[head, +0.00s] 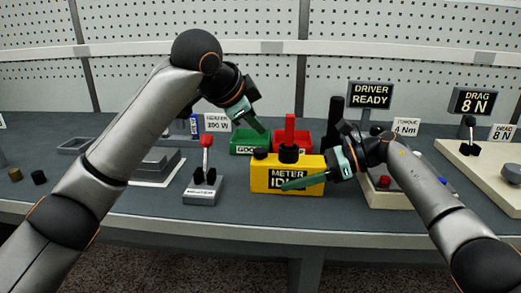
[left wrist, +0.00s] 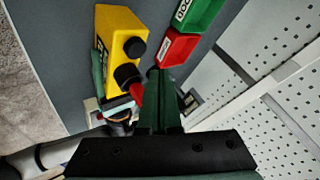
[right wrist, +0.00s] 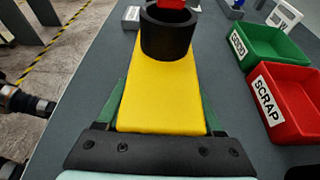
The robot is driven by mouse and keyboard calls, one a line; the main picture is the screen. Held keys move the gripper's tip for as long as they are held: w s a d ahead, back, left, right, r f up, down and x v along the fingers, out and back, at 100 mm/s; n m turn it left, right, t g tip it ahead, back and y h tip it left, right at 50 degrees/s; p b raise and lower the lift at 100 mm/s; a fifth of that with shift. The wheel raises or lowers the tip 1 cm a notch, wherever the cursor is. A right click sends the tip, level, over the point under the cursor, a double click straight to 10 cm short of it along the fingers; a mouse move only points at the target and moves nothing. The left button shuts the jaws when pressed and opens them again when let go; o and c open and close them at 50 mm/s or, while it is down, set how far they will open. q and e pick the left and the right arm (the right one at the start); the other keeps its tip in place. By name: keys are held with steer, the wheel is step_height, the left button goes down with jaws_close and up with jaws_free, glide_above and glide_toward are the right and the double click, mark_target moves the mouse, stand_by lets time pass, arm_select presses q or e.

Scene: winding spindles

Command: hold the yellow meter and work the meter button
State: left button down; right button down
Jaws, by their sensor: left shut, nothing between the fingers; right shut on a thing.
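The yellow meter (head: 257,180) stands on the bench; its front label reads METER and a partly covered second line. A black round knob (head: 260,153) sits on its top left. A black cup (head: 289,154) sits on its top with an upright red piece (head: 290,128) in it. My right gripper (head: 302,178) is shut on the meter from the right, its green fingers along both sides, as the right wrist view shows around the yellow body (right wrist: 165,95). My left gripper (head: 262,129) is shut and empty, above and behind the meter; the knob (left wrist: 134,47) also shows in the left wrist view.
A green GOOD bin (right wrist: 262,42) and a red SCRAP bin (right wrist: 295,108) stand behind the meter. A grey block with a red-handled lever (head: 206,160) is left of it. The bench's front strip is clear.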

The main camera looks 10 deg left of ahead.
mark_target(257, 152)
arm_select(q)
steer(key=shift+f, duration=1.15)
arm_select(e)
steer(key=shift+f, duration=0.2)
stand_by(1.0)
arm_select(q)
steer(key=shift+f, duration=0.4)
steer(key=shift+f, duration=0.55)
stand_by(0.5)
stand_by(0.4)
steer(key=shift+r, duration=0.95)
steer(key=shift+r, duration=2.5)
